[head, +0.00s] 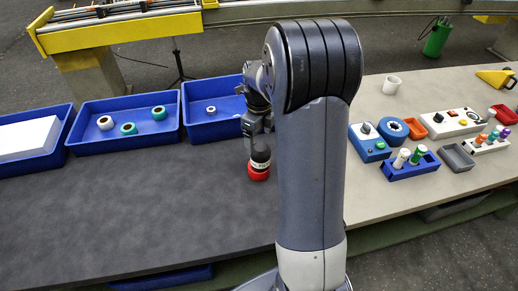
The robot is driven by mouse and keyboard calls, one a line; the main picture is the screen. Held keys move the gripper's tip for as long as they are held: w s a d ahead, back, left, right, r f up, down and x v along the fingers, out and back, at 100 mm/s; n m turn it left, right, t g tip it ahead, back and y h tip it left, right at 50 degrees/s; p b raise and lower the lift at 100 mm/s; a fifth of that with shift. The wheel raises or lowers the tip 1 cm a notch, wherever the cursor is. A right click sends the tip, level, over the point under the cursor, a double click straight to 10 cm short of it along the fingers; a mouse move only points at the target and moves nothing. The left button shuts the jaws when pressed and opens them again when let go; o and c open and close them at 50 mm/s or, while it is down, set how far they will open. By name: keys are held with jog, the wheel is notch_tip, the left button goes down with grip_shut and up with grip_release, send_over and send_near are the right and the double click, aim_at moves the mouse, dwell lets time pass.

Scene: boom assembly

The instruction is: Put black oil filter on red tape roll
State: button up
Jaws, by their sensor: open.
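The black oil filter (260,158), dark with a light band, stands roughly upright on top of the red tape roll (259,174). The two appear to touch. The red tape roll lies on the dark grey table (150,215), just left of my arm. My gripper (259,143) is directly above the filter, pointing down with its jaws open. Its fingertips are at or just above the filter's top; the exact gap is too small to tell.
Blue bins stand along the back: one with a white block (28,135), one with several rolls (129,129), one with a small ring (211,108). Right of my arm are a white cup (391,85), a blue holder (410,165) and control boxes. The dark table's front left is clear.

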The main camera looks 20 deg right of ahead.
jog(key=shift+r, duration=1.75)
